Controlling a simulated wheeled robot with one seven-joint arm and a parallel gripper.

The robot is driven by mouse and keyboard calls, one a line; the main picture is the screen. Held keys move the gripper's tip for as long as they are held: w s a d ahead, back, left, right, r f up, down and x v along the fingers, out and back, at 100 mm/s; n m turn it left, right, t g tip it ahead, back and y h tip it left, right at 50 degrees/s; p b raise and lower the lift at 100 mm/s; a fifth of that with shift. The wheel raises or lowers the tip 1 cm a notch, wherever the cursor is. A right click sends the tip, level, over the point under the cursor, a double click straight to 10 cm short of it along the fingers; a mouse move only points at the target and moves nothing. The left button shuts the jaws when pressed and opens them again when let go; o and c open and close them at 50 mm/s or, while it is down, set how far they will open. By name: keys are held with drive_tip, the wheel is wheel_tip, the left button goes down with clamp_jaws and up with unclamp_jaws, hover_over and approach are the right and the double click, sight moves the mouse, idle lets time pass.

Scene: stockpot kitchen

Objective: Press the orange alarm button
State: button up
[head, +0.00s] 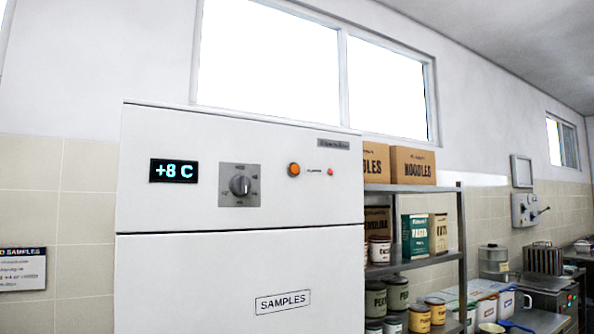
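The orange alarm button (294,169) is a round button on the upper front panel of a white cabinet (210,280). A small label and a small red light or button (330,172) sit just to its right. The cabinet's lower door bears a "SAMPLES" label (283,302). My gripper is not in the head view, so I cannot see where it is relative to the button. Nothing covers the button.
Left of the button are a dial (240,186) and a "+8 C" display (174,171). A metal shelf (412,187) with boxes and cans stands right of the cabinet. A counter with containers lies further right. The floor is out of view.

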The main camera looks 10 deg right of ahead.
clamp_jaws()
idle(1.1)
